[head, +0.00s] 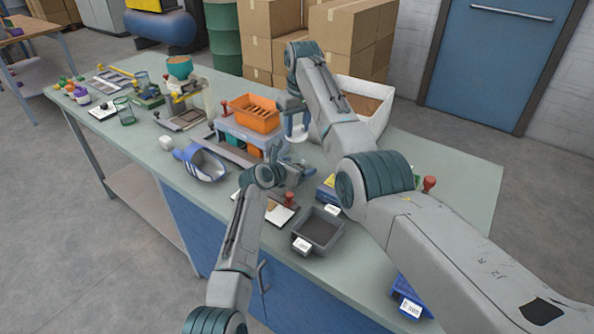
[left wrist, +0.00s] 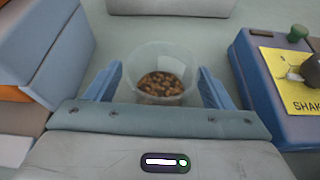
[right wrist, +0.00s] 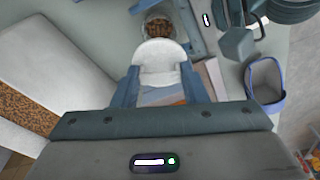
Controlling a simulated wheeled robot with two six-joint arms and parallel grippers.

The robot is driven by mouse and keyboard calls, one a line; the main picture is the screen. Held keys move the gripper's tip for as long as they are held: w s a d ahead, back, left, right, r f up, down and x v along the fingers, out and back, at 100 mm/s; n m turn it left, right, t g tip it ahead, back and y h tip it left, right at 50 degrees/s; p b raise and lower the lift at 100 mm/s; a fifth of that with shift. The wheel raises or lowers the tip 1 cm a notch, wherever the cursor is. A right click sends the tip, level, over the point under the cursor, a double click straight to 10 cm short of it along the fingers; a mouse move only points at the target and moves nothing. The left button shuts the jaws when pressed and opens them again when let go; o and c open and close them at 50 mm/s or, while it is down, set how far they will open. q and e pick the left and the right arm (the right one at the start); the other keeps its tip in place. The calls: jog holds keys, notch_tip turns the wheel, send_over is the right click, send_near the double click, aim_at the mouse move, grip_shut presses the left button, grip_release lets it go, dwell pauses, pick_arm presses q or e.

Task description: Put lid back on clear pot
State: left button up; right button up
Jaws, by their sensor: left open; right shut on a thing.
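The clear pot (left wrist: 160,72), holding brown beans, stands upright between the spread fingers of my left gripper (left wrist: 160,82) in the left wrist view. In the head view my left gripper (head: 292,167) is low over the bench, and I cannot make out the pot there. My right gripper (right wrist: 160,88) is shut on a pale, round lid (right wrist: 158,62). The lid also shows in the head view (head: 297,133), below the right fingers. In the right wrist view the open-topped pot (right wrist: 157,30) appears just beyond the lid, partly covered by it.
A blue-grey stand with an orange bin (head: 255,113) is left of my grippers. A white box (head: 366,97) of brown grain stands behind my right arm. A blue scoop (head: 207,166), a grey tray (head: 318,231) and a box with a yellow label (left wrist: 290,78) are nearby.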

aim_at(298, 135)
pick_arm(q)
jog(key=c, duration=1.5)
jog(key=shift+o, duration=0.2)
pick_arm(e)
jog(key=shift+f, duration=2.45)
jog(key=shift+f, duration=0.15)
jog(key=shift+s+f, duration=0.1)
jog(key=shift+f, duration=0.65)
jog(key=shift+f, duration=0.65)
jog(key=o, duration=1)
jog(key=shift+o, duration=0.2)
jog(key=shift+a+r, duration=0.1)
